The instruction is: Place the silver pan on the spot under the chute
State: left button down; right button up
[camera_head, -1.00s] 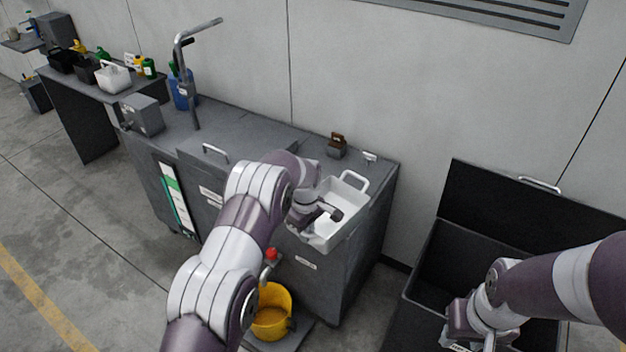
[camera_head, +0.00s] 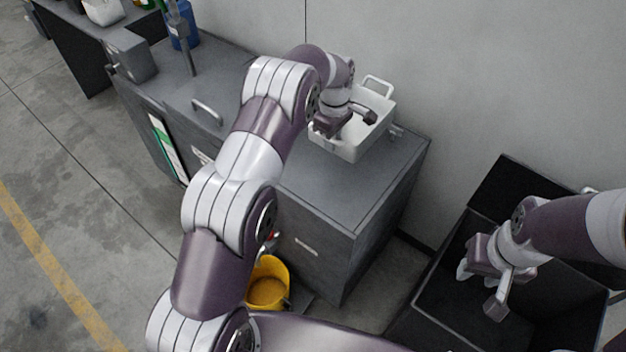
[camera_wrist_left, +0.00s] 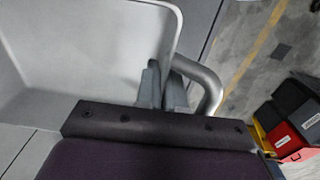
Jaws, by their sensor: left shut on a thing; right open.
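The silver pan (camera_head: 352,152), a pale rectangular pan with loop handles, is over the back part of the grey cabinet top (camera_head: 350,190). I cannot tell whether it touches the top. My left gripper (camera_head: 345,122) is at the pan, partly hidden by its own wrist. My right gripper (camera_head: 479,288) is open and empty over the open black bin. I cannot make out a chute or a marked spot.
A yellow bucket (camera_head: 268,290) stands low before the cabinet. The black bin (camera_head: 440,290) stands right, with its raised lid (camera_head: 490,195) behind. A grey box (camera_head: 130,55) and a post (camera_head: 187,50) stand on the counter at left. The cabinet top's front part is clear.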

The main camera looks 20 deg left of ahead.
pick_arm(q)
jog(key=s+a+f, duration=0.1)
jog(key=s+f, duration=0.1)
jog(key=f, duration=0.1)
jog(key=s+a+f, duration=0.1)
jog(key=s+f, duration=0.2)
jog(key=s+a+f+p, duration=0.1)
jog(key=s+f, duration=0.2)
jog(key=shift+s+a+f, duration=0.1)
jog(key=shift+a+f, duration=0.25)
jog(key=shift+a, duration=0.05)
pick_arm(e)
jog(key=shift+w+f, duration=0.15)
jog(key=shift+f, duration=0.7)
pick_arm(q)
jog(key=shift+f, duration=0.15)
pick_arm(e)
jog(key=shift+f, duration=0.1)
